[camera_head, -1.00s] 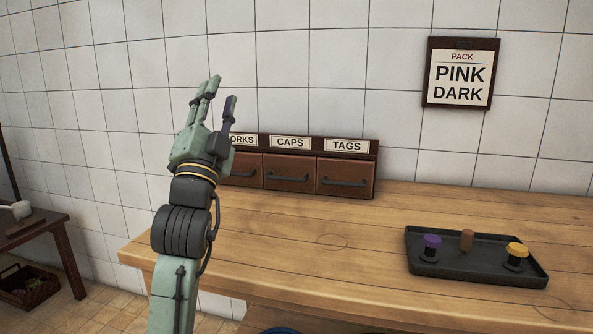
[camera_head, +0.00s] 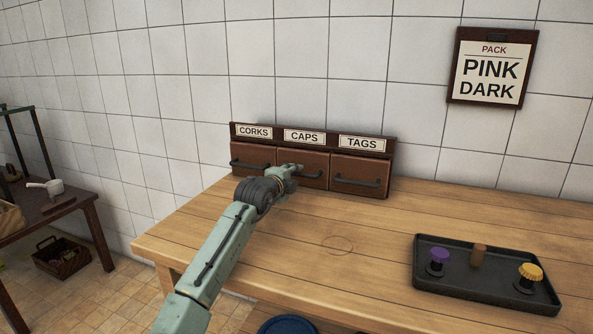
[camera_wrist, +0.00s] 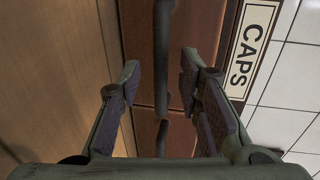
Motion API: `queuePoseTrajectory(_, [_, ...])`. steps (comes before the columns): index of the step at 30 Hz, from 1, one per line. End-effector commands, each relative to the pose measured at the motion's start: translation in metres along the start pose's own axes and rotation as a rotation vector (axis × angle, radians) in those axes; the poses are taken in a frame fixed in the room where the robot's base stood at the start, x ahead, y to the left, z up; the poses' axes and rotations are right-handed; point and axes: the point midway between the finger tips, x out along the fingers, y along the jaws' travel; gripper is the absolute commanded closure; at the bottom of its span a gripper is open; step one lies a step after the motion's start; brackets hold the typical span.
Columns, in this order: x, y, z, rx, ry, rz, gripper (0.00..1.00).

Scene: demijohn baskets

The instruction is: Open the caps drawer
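The caps drawer (camera_head: 314,161) is the middle of three brown drawers under the CAPS label (camera_head: 304,137); it appears shut. Its dark bar handle (camera_head: 313,174) is partly covered by my gripper (camera_head: 295,169) in the head view. In the wrist view, my gripper (camera_wrist: 160,78) is open, with one finger on each side of the caps handle (camera_wrist: 162,45). The handle lies between the fingers, with gaps on both sides. The CAPS label (camera_wrist: 252,45) shows beyond the right finger.
The corks drawer (camera_head: 252,157) is to the left and the tags drawer (camera_head: 360,173) to the right, both apparently shut. A dark tray (camera_head: 460,282) with a purple cap, a cork and a yellow cap stands at the right. The wooden bench (camera_head: 340,225) between is clear.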

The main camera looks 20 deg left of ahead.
Motion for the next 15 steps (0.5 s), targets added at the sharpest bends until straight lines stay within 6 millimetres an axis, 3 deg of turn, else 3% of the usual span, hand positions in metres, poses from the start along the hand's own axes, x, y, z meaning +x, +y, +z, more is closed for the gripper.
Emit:
queuePoseTrajectory(6, [0.025, -0.001, 0.000, -0.001, 0.000, 0.000, 0.68])
queuePoseTrajectory(15, [0.030, 0.000, 0.000, -0.001, 0.000, -0.002, 0.68])
